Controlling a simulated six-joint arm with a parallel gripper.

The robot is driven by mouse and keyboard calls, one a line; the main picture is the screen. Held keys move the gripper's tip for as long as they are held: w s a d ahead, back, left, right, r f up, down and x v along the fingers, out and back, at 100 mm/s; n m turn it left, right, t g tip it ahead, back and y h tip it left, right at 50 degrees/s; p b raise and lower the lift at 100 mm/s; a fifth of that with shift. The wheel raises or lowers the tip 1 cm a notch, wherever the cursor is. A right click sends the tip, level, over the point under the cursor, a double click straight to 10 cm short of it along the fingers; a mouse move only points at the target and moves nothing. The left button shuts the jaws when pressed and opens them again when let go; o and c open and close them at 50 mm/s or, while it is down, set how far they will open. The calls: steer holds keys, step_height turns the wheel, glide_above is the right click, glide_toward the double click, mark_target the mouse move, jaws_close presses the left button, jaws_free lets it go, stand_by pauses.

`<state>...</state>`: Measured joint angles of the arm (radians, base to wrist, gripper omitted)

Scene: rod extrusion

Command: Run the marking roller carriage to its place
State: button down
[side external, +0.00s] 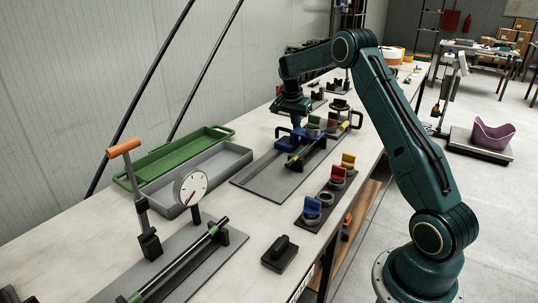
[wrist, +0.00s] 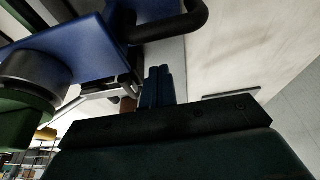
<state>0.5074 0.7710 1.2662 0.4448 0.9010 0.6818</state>
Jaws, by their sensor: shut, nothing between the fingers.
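The marking roller carriage (side external: 287,143) has a blue body and stands at the rod on a grey base plate (side external: 262,181). A dark handle loop is on it. In the wrist view its blue body (wrist: 85,48) fills the upper left, with the black handle (wrist: 190,22) beside it and a green part at the lower left. My gripper (side external: 297,125) is at the carriage in the side view. Its blue fingers (wrist: 158,86) are shut together and empty, close to the blue body. I cannot tell whether they touch it.
A green tray (side external: 170,155) and a grey tray (side external: 245,151) lie left of the plate. A holder with blue, red and yellow pieces (side external: 338,174) stands at the right. A dial gauge (side external: 190,187) and lever press (side external: 148,240) are in front. A black block (side external: 280,254) lies near the edge.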

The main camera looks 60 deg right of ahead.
mark_target(289, 140)
steer(key=shift+a+r, duration=0.2)
steer(key=shift+a, duration=0.45)
steer(key=shift+a+r, duration=0.2)
steer(key=shift+a, duration=0.5)
steer(key=shift+a+r, duration=0.2)
steer(key=shift+a, duration=0.45)
steer(key=shift+a, duration=0.15)
steer(key=a, duration=2.1)
steer(key=shift+a, duration=0.35)
steer(key=shift+f, duration=0.1)
steer(key=shift+d+f, duration=0.1)
steer(key=shift+d, duration=0.45)
steer(key=d, duration=0.3)
steer(key=shift+d+f, duration=0.15)
steer(key=shift+f, duration=0.1)
steer(key=v, duration=1)
